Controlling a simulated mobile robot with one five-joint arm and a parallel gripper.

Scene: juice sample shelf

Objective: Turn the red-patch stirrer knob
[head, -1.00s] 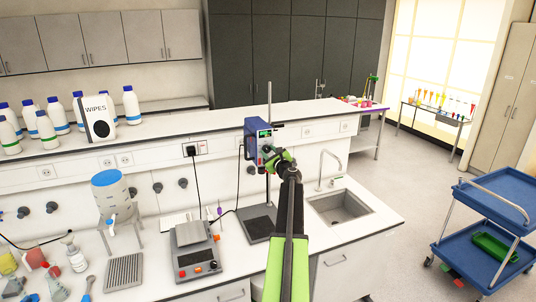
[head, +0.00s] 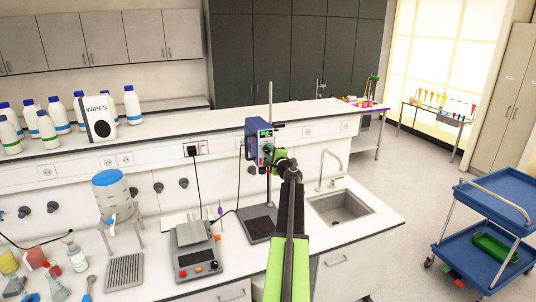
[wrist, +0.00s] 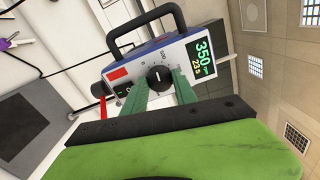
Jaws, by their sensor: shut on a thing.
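The stirrer (head: 252,136) is a blue box with a white-grey front on a vertical rod behind the counter's middle. In the wrist view, its front (wrist: 209,55) fills the upper middle, with a red patch (wrist: 117,73) at the left. Its black round knob (wrist: 158,76) has a white pointer mark. The lit display (wrist: 202,58) reads 350 with smaller figures below. My gripper (wrist: 165,82) has its green fingers on either side of the knob and is shut on it. In the head view, my gripper (head: 280,156) is at the stirrer's front and hides the knob.
A hotplate (head: 195,248) with a grey top stands left of the stirrer's dark base plate (head: 260,224). A sink (head: 340,207) with a tall tap is to the right. A blue trolley (head: 484,205) stands on the floor at the right.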

